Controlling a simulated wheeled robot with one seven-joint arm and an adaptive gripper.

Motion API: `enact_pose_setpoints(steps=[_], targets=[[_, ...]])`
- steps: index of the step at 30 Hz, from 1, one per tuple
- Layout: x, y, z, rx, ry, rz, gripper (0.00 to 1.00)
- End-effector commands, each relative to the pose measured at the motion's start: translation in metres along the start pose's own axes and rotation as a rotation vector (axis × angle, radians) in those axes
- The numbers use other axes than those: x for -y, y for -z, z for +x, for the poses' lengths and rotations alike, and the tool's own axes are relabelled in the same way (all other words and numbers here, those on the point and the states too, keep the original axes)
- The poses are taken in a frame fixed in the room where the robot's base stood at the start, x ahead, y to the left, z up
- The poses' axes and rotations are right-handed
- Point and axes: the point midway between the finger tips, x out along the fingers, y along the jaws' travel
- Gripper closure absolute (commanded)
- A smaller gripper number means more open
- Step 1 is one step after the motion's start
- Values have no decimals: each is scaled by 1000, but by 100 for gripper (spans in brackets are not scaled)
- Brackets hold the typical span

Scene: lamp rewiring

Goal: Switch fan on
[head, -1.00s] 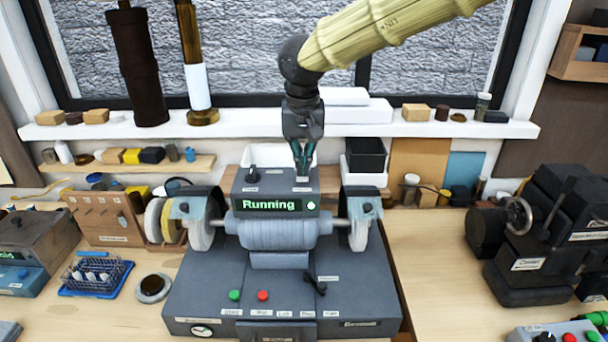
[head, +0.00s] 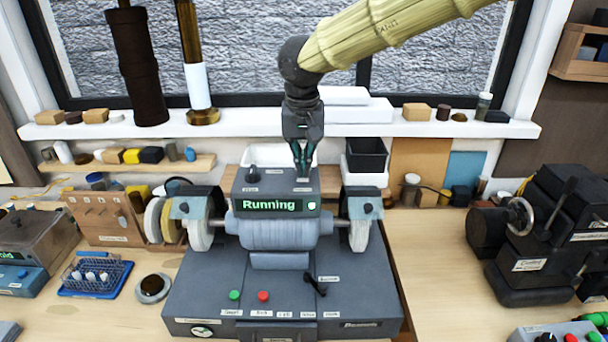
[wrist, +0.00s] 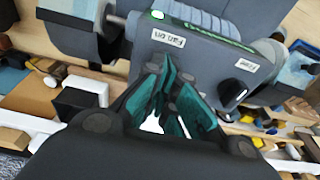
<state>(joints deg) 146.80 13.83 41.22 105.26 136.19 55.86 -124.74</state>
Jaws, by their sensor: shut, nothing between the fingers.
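The grinder's grey control box (head: 240,188) stands behind the motor, with a lit green "Running" display (head: 268,205) on its front. My gripper (head: 302,174) points down at the right part of the box top, fingers together and empty. In the wrist view my gripper (wrist: 172,95) has its fingertips close to a white label (wrist: 168,37) that appears to read "Fan on". Any switch beside that label is hidden behind the fingers. I cannot tell whether the fingertips touch the box. A black knob (head: 252,176) sits on the box top's left part; it also shows in the wrist view (wrist: 232,93).
Grinding wheels with guards (head: 200,220) flank the motor (head: 278,230). Green (head: 235,295) and red (head: 263,296) buttons and a black lever (head: 315,284) are on the base. A black bin (head: 366,155) stands behind right. The windowsill (head: 250,128) holds small blocks.

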Motion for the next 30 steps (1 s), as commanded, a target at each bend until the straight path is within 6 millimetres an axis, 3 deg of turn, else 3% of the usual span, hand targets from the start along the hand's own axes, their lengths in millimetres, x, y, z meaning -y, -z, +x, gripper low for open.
enact_pose_setpoints(steps=[30], targets=[[0,-2,12,0,0,0,100]])
